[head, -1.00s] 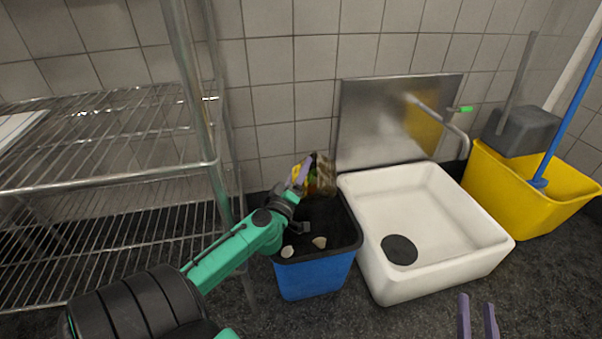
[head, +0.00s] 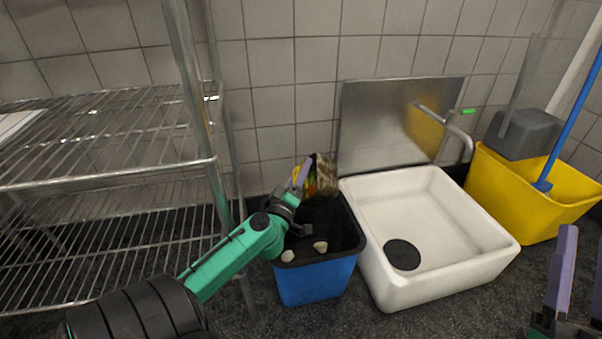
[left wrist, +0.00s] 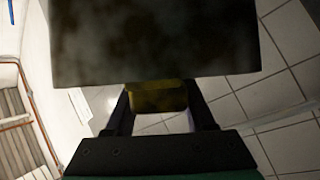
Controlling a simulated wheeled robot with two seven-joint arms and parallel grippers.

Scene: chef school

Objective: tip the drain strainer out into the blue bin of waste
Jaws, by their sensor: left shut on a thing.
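The drain strainer (head: 326,176) is a mottled grey-brown box-like piece above the back of the blue bin. It looks tilted, and red, green and yellow bits show at its left side. My left gripper (head: 302,176) is shut on it. In the left wrist view, the strainer (left wrist: 155,40) fills the top as a dark mottled face, and a yellowish part (left wrist: 157,97) sits between the fingers. The blue bin of waste (head: 318,283) has a black liner and two pale scraps (head: 320,246) near its front. My right gripper (head: 583,242) is open and empty at the lower right.
A white sink (head: 450,260) with a black round drain stands right of the bin. A yellow mop bucket (head: 535,200) with a blue handle is farther right. A wire shelf rack (head: 110,180) stands close on the left. A tiled wall is behind.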

